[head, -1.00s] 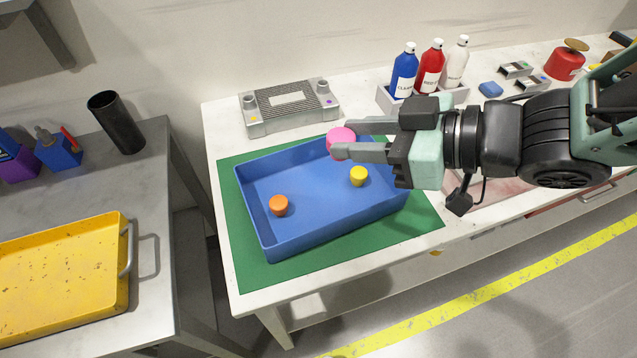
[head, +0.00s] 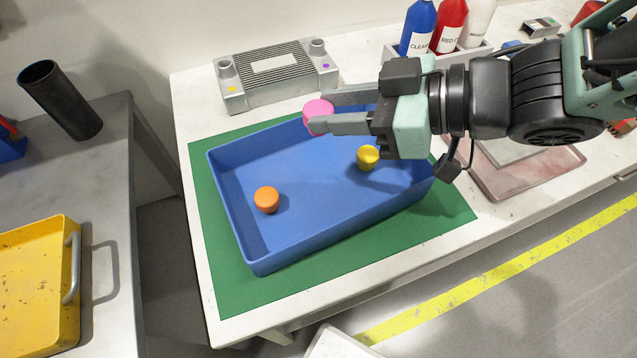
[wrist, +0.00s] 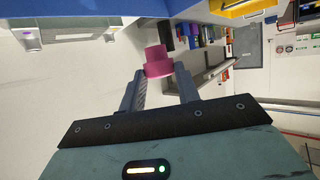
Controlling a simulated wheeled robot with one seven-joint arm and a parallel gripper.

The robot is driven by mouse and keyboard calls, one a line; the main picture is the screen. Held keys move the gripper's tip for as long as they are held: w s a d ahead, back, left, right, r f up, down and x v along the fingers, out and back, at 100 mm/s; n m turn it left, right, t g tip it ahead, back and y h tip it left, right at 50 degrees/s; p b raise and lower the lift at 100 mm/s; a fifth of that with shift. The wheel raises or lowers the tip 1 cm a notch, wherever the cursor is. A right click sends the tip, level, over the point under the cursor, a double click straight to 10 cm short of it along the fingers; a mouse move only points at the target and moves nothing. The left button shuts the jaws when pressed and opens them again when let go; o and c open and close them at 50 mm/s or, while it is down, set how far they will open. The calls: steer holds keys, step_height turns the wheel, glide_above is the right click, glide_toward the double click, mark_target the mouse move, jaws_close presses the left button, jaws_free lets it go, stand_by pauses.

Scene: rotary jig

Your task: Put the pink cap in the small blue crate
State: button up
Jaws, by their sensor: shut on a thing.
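The pink cap (head: 319,111) is held between the fingertips of my gripper (head: 318,113), above the back wall of a blue crate (head: 310,212). The cap also shows between the fingers in the wrist view (wrist: 158,60). My gripper is shut on it, with the fingers pointing left. The blue crate is open-topped and lies on a green mat. Inside it are an orange cap (head: 266,199) at the left and a yellow cap (head: 367,157) at the right. My gripper hides part of the crate's back right rim.
A grey ribbed jig (head: 278,78) stands behind the crate. Blue (head: 417,28), red (head: 449,26) and white bottles stand in a holder at the back right. A yellow tray (head: 38,285) and black cylinder (head: 60,100) are on the left table. The green mat (head: 215,265) is clear in front.

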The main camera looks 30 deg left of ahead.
step_height(320, 180, down, 11)
steer(key=shift+r+b, duration=0.2)
steer(key=shift+b, duration=0.25)
steer(key=shift+f, duration=0.1)
